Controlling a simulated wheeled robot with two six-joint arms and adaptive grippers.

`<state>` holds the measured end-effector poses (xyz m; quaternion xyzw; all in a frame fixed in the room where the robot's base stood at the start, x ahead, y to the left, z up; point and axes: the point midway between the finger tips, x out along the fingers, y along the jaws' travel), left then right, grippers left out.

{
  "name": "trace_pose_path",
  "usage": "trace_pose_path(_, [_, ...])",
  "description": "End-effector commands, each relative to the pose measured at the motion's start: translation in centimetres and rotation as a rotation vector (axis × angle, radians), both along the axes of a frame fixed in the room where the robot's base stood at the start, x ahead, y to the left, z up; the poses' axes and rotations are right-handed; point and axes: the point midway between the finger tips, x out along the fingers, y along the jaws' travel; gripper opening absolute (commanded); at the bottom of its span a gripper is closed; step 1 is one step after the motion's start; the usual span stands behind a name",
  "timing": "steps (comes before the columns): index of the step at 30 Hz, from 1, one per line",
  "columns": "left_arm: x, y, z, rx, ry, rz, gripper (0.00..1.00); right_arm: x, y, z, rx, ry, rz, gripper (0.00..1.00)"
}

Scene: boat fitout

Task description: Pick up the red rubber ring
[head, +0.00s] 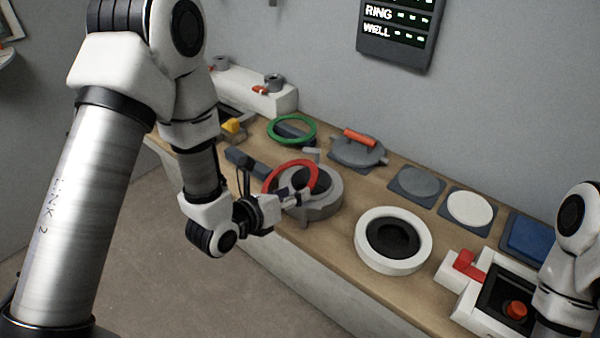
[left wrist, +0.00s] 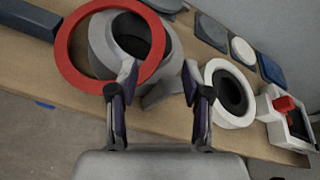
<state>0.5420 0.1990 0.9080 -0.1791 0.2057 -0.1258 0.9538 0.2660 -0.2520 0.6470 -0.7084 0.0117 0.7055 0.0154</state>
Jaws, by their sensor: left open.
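The red rubber ring (head: 270,177) is at the grey round housing (head: 325,200) on the bench, overlapping its left side. It also shows in the left wrist view (left wrist: 62,55), where the housing's dark opening is partly seen through it. Whether it rests on the housing or stands off it, I cannot tell. My left gripper (head: 300,193) is open and empty, close to the ring's near right side. In the left wrist view the gripper (left wrist: 160,78) has its fingers apart, and the left fingertip overlaps the ring's lower right edge. My right gripper is out of view.
A green ring (head: 270,131) lies behind. A white round well (head: 364,251) stands to the right of the housing. Grey, white and blue pads (head: 470,211) line the back. A white box with a red lever (head: 468,265) is at the right. A wall sign (head: 398,45) hangs above.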

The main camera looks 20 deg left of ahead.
Motion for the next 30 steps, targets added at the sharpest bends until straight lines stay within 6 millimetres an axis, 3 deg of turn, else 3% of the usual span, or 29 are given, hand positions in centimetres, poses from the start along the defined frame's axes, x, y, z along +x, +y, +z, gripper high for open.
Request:
trace_pose_path(8, [2.6,-0.9,-0.8,0.010,-0.006,-0.006,0.49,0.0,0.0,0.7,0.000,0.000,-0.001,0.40])
trace_pose_path(15, [6.3,-2.0,-2.2,0.008,-0.003,-0.004,0.49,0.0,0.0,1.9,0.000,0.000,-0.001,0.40])
trace_pose_path(23, [7.0,-2.2,-2.7,0.007,-0.001,-0.002,0.49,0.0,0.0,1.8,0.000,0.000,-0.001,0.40])
trace_pose_path(26, [7.0,-2.2,-2.7,0.007,-0.001,-0.002,0.21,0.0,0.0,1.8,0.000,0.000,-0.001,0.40])
trace_pose_path(27, [7.0,-2.2,-2.7,0.007,-0.001,-0.002,0.07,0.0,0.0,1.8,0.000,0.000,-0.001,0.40])
trace_pose_path(28, [7.0,-2.2,-2.7,0.007,-0.001,-0.002,0.00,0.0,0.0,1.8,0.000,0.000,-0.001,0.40])
trace_pose_path(30, [7.0,-2.2,-2.7,0.007,-0.001,-0.002,0.00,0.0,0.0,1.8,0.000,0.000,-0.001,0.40])
